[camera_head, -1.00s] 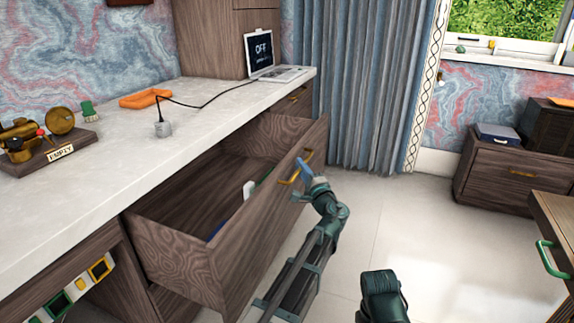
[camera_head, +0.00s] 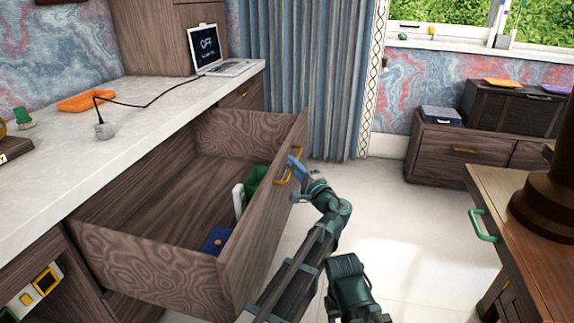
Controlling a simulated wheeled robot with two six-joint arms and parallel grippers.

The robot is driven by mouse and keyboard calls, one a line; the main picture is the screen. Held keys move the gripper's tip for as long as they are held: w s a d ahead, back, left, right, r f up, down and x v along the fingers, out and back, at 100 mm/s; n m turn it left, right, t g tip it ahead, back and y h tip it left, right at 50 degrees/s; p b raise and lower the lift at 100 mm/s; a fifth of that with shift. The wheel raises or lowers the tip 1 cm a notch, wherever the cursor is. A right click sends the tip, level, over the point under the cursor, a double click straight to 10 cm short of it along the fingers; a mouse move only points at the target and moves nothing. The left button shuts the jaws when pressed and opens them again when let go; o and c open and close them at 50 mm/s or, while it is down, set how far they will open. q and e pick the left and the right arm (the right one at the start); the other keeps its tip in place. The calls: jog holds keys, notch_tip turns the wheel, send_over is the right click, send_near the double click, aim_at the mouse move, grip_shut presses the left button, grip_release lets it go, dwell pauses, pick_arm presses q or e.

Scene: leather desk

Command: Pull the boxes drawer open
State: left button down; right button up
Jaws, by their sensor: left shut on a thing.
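The wooden drawer (camera_head: 262,250) under the desk's light worktop stands pulled far out. Its yellow handle (camera_head: 283,182) sits on the front panel. My left gripper (camera_head: 294,167) is at that handle, its blue fingertips shut on it; the exact contact is partly hidden. Inside the drawer, near the front panel, are a blue box (camera_head: 217,240), a white box (camera_head: 239,200) and a green box (camera_head: 256,179). My right gripper is not in view; a dark arm part of mine shows at the bottom middle.
On the worktop (camera_head: 130,130) are a laptop (camera_head: 208,46), an orange tray (camera_head: 87,101) and a grey plug-like block (camera_head: 104,131). A wooden table (camera_head: 520,195) with a green handle (camera_head: 482,225) stands at the right. The floor between is clear.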

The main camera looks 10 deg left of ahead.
pick_arm(q)
jog(key=shift+d, duration=0.25)
jog(key=c, duration=1.2)
grip_release()
jog(key=shift+s, duration=0.1)
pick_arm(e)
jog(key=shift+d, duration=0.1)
